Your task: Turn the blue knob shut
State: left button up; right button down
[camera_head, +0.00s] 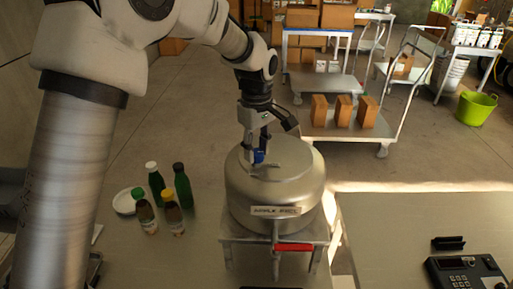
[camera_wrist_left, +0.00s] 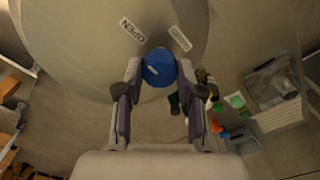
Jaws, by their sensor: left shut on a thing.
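The blue knob (camera_wrist_left: 159,67) sits on top of a round steel tank (camera_head: 275,190), with an OPEN label and a second label, too blurred to read, on the lid beside it in the left wrist view. In the head view the knob (camera_head: 258,156) is partly hidden by my left gripper (camera_head: 257,150). My left gripper (camera_wrist_left: 159,75) comes down from above and is shut on the knob, one finger on each side. A pale mark runs across the knob's face. My right gripper is in neither view.
Several bottles (camera_head: 166,198) and a white plate (camera_head: 126,201) stand left of the tank. A keypad device (camera_head: 466,272) lies on the right table. Carts with boxes (camera_head: 343,110) stand behind.

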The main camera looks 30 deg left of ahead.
pick_arm(q)
jog(key=shift+s+f+m, duration=0.1)
jog(key=shift+f+m, duration=0.1)
jog(key=shift+m, duration=0.3)
jog(key=m, duration=0.3)
jog(key=shift+m, duration=0.3)
jog(key=m, duration=0.4)
jog(key=shift+s+f+m, duration=0.1)
jog(key=shift+m, duration=0.2)
jog(key=m, duration=0.8)
jog(key=shift+m, duration=0.3)
jog(key=o, duration=1.2)
jog(key=shift+c, duration=0.2)
jog(key=shift+w, duration=0.2)
